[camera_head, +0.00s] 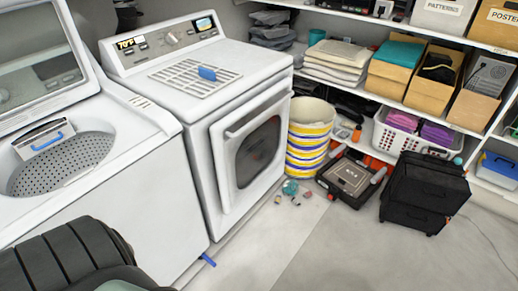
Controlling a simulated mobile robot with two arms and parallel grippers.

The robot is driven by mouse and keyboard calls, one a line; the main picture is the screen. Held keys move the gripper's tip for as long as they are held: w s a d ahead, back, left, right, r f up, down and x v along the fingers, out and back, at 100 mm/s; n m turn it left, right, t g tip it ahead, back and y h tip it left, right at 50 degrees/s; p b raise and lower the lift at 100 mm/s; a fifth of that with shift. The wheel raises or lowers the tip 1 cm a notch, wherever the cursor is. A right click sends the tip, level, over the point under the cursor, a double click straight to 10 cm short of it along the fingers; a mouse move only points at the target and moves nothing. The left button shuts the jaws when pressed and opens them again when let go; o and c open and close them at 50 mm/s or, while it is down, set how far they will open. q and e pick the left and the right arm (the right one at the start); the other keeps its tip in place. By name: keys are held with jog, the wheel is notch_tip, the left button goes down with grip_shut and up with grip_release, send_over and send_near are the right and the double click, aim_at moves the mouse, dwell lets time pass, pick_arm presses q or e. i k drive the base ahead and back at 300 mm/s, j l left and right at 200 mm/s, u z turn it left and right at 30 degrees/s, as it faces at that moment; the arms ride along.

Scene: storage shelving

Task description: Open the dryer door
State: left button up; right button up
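The white dryer (195,85) stands left of centre, with a control panel and a small display along its back top. Its door (221,165) is on the front face, with a dark oval window (258,152) and a long handle bar (255,113) along the top. The door panel sits slightly proud of the front. It looks closed, but I cannot tell whether it is latched. Neither of my grippers is in view.
A washer (150,165) with its lid raised stands left of the dryer. A striped basket (308,130), a black case (350,180) and black drawers (425,190) stand to the right. Small items (291,188) lie before the basket. Floor (300,245) in front is mostly clear.

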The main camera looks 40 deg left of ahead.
aim_at(248, 144)
jog(key=u, duration=0.8)
jog(key=i+l+u, duration=0.2)
jog(key=u, duration=0.25)
jog(key=i+l+u, duration=0.15)
jog(key=u, duration=0.35)
jog(key=l+u, duration=0.45)
jog(key=i+l+u, duration=0.1)
jog(key=l+u, duration=0.25)
jog(key=u, duration=0.15)
